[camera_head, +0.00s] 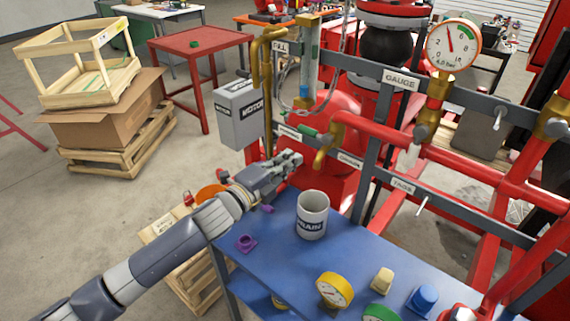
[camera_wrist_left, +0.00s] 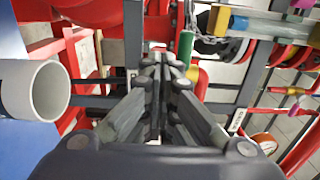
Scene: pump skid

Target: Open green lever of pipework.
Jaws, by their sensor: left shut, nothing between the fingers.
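My left gripper (camera_head: 297,160) is shut and empty, a little below and left of the lever in the head view. In the left wrist view its fingers (camera_wrist_left: 164,62) are together, and I see no contact with the lever. My right gripper is not in view.
A mug (camera_head: 312,215) stands on the blue table (camera_head: 345,257) close to my left gripper. A grey MOTOR box (camera_head: 240,113) is behind it. Red pipes (camera_head: 465,166), a gauge (camera_head: 453,46) and grey bars fill the right side.

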